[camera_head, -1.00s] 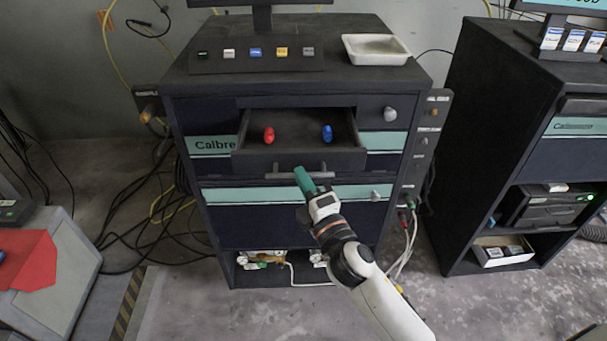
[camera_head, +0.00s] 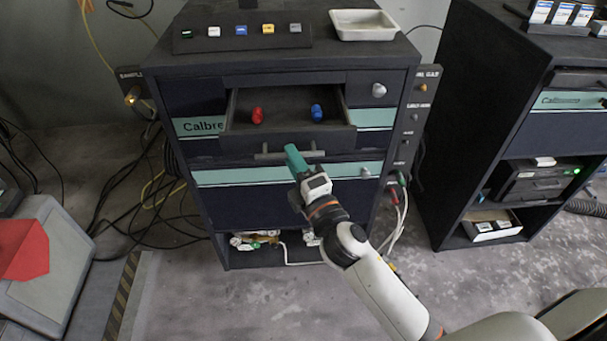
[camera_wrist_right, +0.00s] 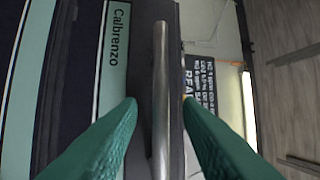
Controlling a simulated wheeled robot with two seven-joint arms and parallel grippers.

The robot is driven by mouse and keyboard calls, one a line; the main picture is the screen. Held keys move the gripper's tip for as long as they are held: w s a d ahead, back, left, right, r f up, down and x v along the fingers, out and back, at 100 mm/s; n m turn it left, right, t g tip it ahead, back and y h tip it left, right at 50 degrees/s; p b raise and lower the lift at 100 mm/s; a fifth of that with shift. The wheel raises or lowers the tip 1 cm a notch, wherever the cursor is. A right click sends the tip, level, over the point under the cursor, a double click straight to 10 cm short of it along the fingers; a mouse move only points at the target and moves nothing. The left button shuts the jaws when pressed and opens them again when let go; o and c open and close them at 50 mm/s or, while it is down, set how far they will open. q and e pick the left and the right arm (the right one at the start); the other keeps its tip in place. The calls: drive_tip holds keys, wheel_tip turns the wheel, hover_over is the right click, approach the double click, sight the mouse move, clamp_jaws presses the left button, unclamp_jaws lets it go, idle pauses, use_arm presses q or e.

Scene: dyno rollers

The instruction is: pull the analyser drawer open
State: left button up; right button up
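The analyser drawer (camera_head: 290,145) is a dark drawer in the upper part of the analyser cabinet (camera_head: 215,95). It stands pulled out, with its inside showing. A red piece (camera_head: 257,115) and a blue piece (camera_head: 317,112) are in it. A grey bar handle (camera_head: 268,155) runs across its front, and it also shows in the right wrist view (camera_wrist_right: 161,80). My right gripper (camera_head: 292,152) is at the handle. In the wrist view its teal fingers (camera_wrist_right: 160,125) are open on either side of the bar, with gaps visible. My left gripper is out of view.
A white tray (camera_head: 362,24) and several coloured buttons (camera_head: 240,30) are on the cabinet top. A second dark cabinet (camera_head: 480,120) stands at right. A grey unit with a red patch (camera_head: 45,270) is at lower left. Cables (camera_head: 130,195) lie on the floor at left.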

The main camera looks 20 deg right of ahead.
drive_tip(key=b+v, duration=0.3)
drive_tip(key=v, duration=0.8)
drive_tip(key=shift+s+b, duration=0.3)
drive_tip(key=shift+f, duration=0.1)
